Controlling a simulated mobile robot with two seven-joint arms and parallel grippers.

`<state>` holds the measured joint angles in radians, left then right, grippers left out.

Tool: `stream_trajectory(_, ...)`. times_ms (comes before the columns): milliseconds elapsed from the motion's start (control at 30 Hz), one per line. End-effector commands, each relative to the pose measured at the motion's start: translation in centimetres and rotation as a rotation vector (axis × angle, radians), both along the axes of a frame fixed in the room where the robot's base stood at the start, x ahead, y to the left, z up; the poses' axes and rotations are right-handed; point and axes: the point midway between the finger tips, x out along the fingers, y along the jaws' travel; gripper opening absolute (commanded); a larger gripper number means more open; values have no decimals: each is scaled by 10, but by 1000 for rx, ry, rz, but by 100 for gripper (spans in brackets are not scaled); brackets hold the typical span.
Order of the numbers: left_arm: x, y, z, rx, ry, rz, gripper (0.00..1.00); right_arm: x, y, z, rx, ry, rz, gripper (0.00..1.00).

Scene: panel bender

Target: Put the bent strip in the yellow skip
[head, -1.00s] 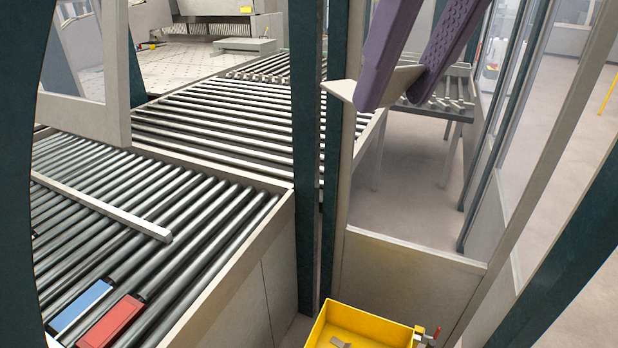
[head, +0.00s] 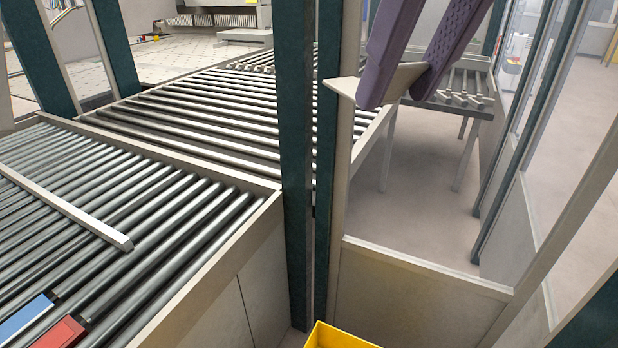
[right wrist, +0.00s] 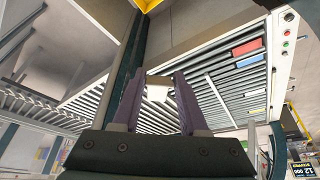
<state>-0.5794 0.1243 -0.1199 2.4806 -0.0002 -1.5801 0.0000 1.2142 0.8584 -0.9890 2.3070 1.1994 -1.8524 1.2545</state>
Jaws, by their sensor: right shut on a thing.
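My right gripper (head: 404,84) comes in from the top of the head view, with purple fingers. It is shut on the bent strip (head: 346,90), a pale beige angled piece that sticks out to the left of the fingers. The right wrist view shows the strip (right wrist: 158,81) between the two fingertips (right wrist: 157,85). The yellow skip (head: 338,338) is at the bottom edge of the head view, below the strip and apart from it; only its far rim and corner show. A yellow edge, probably the skip (right wrist: 148,4), shows at the top of the right wrist view. My left gripper is out of view.
Dark green posts (head: 298,150) stand just left of the strip. Roller conveyors (head: 130,200) fill the left, with a blue block (head: 25,318) and a red block (head: 60,334). A low beige panel (head: 415,295) stands behind the skip. Open floor (head: 420,210) lies beyond it.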

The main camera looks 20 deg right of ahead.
Motion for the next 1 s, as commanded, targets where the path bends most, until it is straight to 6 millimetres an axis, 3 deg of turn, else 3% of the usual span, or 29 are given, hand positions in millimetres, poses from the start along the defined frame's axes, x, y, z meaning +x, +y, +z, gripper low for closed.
stream_trajectory(33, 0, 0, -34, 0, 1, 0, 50, 0, 0, -34, 0, 0, 0, 0)
stream_trajectory(100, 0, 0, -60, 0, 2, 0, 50, 0, 0, -59, 0, 0, 0, 0)
stream_trajectory(767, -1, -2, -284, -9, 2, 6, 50, 1, 0, -284, 1, 0, -2, 0)
stream_trajectory(1000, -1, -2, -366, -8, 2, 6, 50, 20, 3, -372, 4, 0, -34, 0)
